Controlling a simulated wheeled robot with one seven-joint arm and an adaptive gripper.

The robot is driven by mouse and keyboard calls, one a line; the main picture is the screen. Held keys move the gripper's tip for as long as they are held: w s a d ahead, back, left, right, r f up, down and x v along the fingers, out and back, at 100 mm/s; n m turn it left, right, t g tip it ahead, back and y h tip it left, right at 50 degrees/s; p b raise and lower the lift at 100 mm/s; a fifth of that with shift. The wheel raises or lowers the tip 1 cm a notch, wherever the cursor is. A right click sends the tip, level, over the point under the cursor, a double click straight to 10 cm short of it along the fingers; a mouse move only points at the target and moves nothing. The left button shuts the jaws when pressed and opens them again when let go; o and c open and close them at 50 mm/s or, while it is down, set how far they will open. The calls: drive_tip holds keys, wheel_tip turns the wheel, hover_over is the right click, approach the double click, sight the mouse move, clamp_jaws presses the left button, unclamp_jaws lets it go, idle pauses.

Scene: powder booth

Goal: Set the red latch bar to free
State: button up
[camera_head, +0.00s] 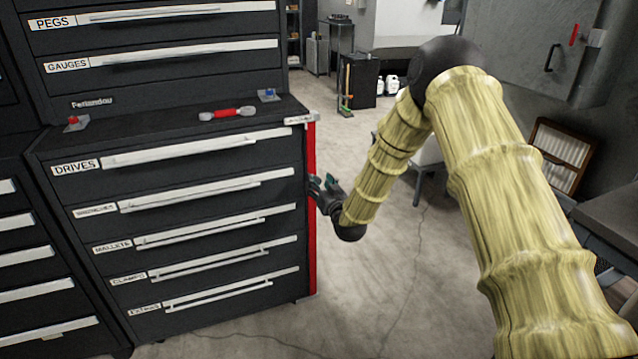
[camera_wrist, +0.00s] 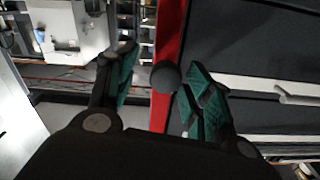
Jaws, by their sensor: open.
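The red latch bar (camera_head: 312,240) runs upright along the right front edge of the black tool chest. It shows in the wrist view (camera_wrist: 170,45) as a red strip. A round dark knob (camera_wrist: 166,77) stands in front of the strip, between my fingers. My gripper (camera_head: 323,187) is at the bar's mid height, beside its right side. In the wrist view my gripper (camera_wrist: 158,75) is open, with one green-padded finger on each side of the knob. I cannot tell whether a finger touches it. A small white label (camera_head: 299,119) sits at the bar's top.
The tool chest (camera_head: 200,165) has several shut drawers with long pale handles. A red-handled tool (camera_head: 228,113) and small red (camera_head: 74,122) and blue (camera_head: 268,95) items lie on its top. A grey wall cabinet (camera_head: 535,45) is at right. Open floor (camera_head: 385,265) lies right of the chest.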

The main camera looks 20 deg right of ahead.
drive_tip(key=s+d, duration=0.1)
drive_tip(key=s, duration=0.9)
drive_tip(key=shift+s+d, duration=0.15)
drive_tip(key=shift+s, duration=0.25)
drive_tip(key=shift+c, duration=0.3)
